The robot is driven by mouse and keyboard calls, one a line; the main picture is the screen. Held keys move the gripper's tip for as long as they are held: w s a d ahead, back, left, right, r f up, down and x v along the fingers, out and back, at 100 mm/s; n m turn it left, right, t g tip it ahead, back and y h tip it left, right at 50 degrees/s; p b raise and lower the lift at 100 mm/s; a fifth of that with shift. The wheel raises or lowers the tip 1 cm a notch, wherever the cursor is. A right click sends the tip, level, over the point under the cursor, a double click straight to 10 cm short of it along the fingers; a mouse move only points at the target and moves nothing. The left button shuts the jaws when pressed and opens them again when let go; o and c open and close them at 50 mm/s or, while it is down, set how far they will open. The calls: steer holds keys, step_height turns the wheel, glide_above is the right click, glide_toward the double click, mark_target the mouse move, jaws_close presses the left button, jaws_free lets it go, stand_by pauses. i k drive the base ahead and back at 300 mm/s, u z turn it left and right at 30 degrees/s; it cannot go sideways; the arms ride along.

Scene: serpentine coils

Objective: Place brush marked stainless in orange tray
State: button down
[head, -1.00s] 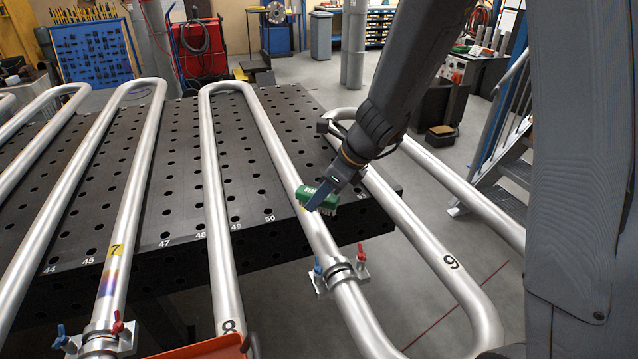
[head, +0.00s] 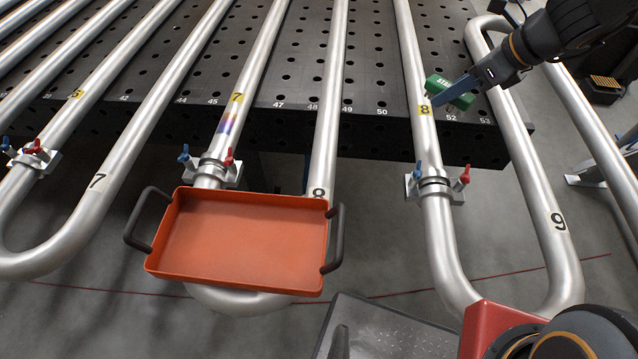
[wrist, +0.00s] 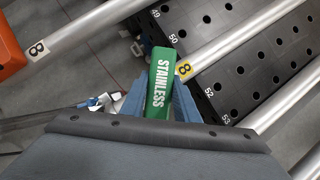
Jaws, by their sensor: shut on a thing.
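A green brush (head: 450,92) marked STAINLESS is held between the blue fingers of my gripper (head: 460,90). In the wrist view, the brush (wrist: 160,82) sits between both fingertips of the gripper (wrist: 160,100), its label facing the camera. It is above the table's front edge, beside the pipe with the yellow 8 label. The orange tray (head: 160,250) is empty, with dark handles on both sides. It sits over the pipe bends at front centre, left of and nearer than my gripper. Its corner also shows at the wrist view's left edge (wrist: 8,50).
Silver serpentine pipes (head: 330,100) run across the black perforated table (head: 375,60) and overhang its front edge. Grey floor is open below.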

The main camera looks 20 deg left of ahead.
mark_target(261, 245)
steer(key=u, duration=0.5)
steer(key=k, duration=1.15)
steer(key=u, duration=0.65)
steer(key=i, duration=0.45)
steer(key=u, duration=0.05)
